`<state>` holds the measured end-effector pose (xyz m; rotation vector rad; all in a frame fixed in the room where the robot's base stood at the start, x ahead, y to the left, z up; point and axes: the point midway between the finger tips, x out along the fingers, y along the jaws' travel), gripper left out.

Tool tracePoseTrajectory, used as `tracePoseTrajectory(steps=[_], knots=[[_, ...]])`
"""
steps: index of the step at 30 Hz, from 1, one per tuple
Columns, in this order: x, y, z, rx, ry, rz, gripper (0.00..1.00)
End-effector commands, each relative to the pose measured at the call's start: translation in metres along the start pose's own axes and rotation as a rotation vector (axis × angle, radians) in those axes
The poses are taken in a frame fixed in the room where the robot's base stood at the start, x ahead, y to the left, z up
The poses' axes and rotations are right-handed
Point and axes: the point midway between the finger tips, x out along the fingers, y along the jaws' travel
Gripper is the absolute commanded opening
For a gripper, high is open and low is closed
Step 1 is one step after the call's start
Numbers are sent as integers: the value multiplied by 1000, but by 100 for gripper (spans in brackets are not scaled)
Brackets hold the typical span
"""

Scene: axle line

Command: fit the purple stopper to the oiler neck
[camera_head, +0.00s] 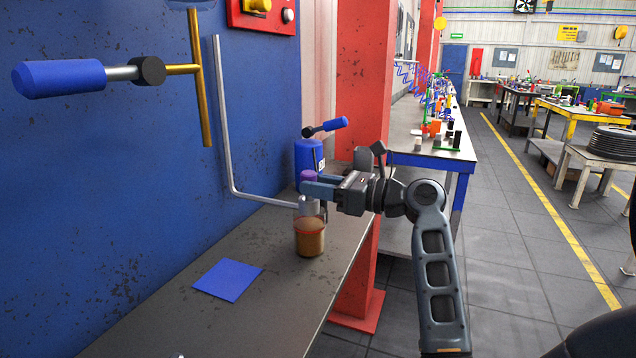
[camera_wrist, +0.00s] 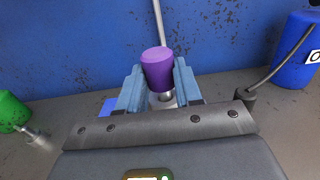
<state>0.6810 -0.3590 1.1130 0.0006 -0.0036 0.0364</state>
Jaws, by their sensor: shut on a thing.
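The purple stopper (camera_head: 308,175) is between the blue-grey fingers of my gripper (camera_head: 318,188), which is shut on it. In the wrist view the stopper (camera_wrist: 157,66) stands upright between both fingertips (camera_wrist: 158,82). The oiler (camera_head: 310,238) is an amber cup on the bench with a grey metal neck (camera_head: 309,207). The stopper is right over this neck. The near finger hides the stopper's lower end, so I cannot tell whether it touches the neck. In the wrist view a bit of grey metal (camera_wrist: 163,101) shows below the stopper.
A bent silver pipe (camera_head: 226,130) runs down the blue wall toward the oiler. A blue can (camera_head: 306,155) stands behind; it also shows in the wrist view (camera_wrist: 297,58). A green-handled thing (camera_wrist: 12,112) lies left there.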

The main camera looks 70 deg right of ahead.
Motion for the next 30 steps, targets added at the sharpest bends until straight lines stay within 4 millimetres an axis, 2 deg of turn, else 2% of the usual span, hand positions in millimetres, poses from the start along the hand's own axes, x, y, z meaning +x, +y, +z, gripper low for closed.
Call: tracePoseTrajectory(steps=[24, 25, 30], knots=[[0, 0, -20, 1, 1, 0, 4], [0, 0, -20, 1, 2, 0, 36], [0, 0, -20, 1, 1, 0, 52]])
